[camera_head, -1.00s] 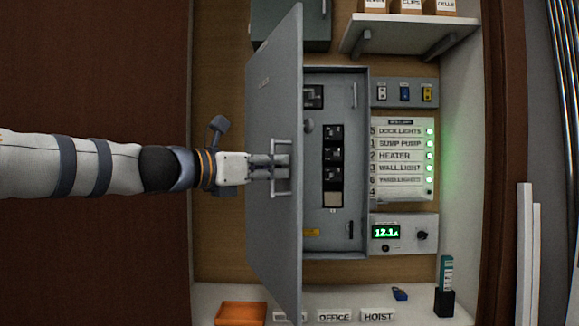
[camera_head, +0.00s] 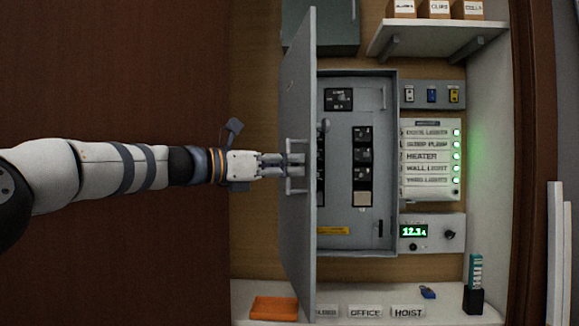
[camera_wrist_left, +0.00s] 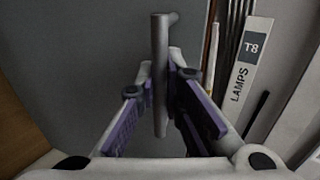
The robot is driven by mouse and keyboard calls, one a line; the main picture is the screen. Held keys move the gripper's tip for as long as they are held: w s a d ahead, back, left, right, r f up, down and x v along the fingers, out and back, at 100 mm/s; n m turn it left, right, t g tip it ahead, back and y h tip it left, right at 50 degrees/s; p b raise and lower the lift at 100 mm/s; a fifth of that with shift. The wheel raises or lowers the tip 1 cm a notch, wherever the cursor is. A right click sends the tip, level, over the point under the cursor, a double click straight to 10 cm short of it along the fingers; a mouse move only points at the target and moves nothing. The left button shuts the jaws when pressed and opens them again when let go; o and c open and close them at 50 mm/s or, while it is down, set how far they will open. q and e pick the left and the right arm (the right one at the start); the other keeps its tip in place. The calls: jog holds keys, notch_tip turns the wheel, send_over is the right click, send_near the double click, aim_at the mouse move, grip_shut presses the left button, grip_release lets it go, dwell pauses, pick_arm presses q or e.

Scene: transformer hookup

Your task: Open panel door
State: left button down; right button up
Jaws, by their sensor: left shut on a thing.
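The grey panel door (camera_head: 299,90) stands swung open to the left, seen nearly edge-on in the head view. Its bar handle (camera_head: 297,147) is on the door's front face. My left gripper (camera_head: 290,165) is shut on the handle. In the left wrist view the handle bar (camera_wrist_left: 160,70) runs between the fingers (camera_wrist_left: 162,105). The panel box (camera_head: 383,180) shows its inside, with black breakers (camera_head: 363,150) and a yellow label. The door hides the box's left edge. My right gripper is not in view.
A lit list of labels (camera_head: 428,157) and a meter box (camera_head: 433,232) are right of the panel. A shelf with small boxes (camera_head: 425,35) is above. An orange tray (camera_head: 273,308) and label plates (camera_head: 365,311) lie below the door. A LAMPS box (camera_wrist_left: 242,80) shows in the wrist view.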

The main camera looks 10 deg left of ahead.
pick_arm(q)
jog(key=c, duration=2.1)
grip_release()
jog(key=shift+d+f, duration=0.15)
jog(key=shift+o, duration=0.7)
jog(key=shift+s, duration=0.15)
jog(key=v, duration=0.7)
jog(key=shift+s+a, duration=0.15)
jog(key=shift+a, duration=0.1)
